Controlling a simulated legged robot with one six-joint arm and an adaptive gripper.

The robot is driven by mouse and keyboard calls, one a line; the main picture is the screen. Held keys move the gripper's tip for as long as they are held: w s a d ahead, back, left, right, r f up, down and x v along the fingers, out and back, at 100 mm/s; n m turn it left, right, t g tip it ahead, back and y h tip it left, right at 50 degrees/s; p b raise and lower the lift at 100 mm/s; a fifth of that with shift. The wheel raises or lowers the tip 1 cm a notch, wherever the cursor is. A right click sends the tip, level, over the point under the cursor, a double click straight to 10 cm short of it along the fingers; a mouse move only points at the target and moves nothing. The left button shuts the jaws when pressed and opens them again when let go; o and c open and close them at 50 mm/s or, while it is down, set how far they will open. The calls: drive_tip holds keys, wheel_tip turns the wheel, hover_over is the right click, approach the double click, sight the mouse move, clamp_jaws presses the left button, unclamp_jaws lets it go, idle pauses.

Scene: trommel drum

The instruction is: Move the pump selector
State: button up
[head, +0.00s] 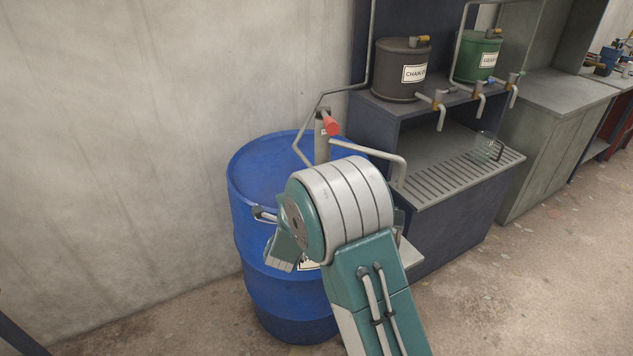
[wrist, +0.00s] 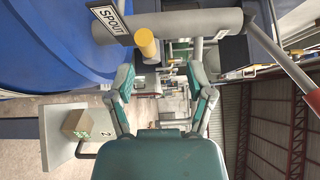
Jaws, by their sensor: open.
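In the head view a blue drum (head: 268,172) stands against the wall with a grey hand pump (head: 321,140) on its top. A red grip (head: 332,125) shows near the pump's top. In the wrist view a grey pipe (wrist: 200,27) crosses the top, with a SPOUT plate (wrist: 112,22) and a short yellow cylinder (wrist: 147,44) by it; I cannot tell for sure that the cylinder is the selector. My gripper (wrist: 159,79) is open and empty, its fingers below the pipe and the cylinder's end near the left finger. In the head view my arm hides most of the gripper.
A small stand (wrist: 62,155) with an olive block and a plate marked 2 is left of my gripper in the wrist view. In the head view a dark dispensing cabinet (head: 455,225) with a grey can (head: 392,82) and a green can (head: 472,62) stands right of the drum.

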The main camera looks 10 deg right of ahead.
drive_tip(key=w+d+m, duration=0.1)
drive_tip(key=w, duration=0.1)
drive_tip(key=w+d+f+h, duration=0.1)
drive_tip(key=w+d, duration=0.1)
drive_tip(key=w, duration=0.1)
drive_tip(key=w+d+f+m+h, duration=0.1)
drive_tip(key=w+d, duration=0.1)
drive_tip(key=w, duration=0.1)
drive_tip(key=shift+w+d+m+t, duration=0.2)
drive_tip(key=shift+m+t, duration=0.1)
clamp_jaws()
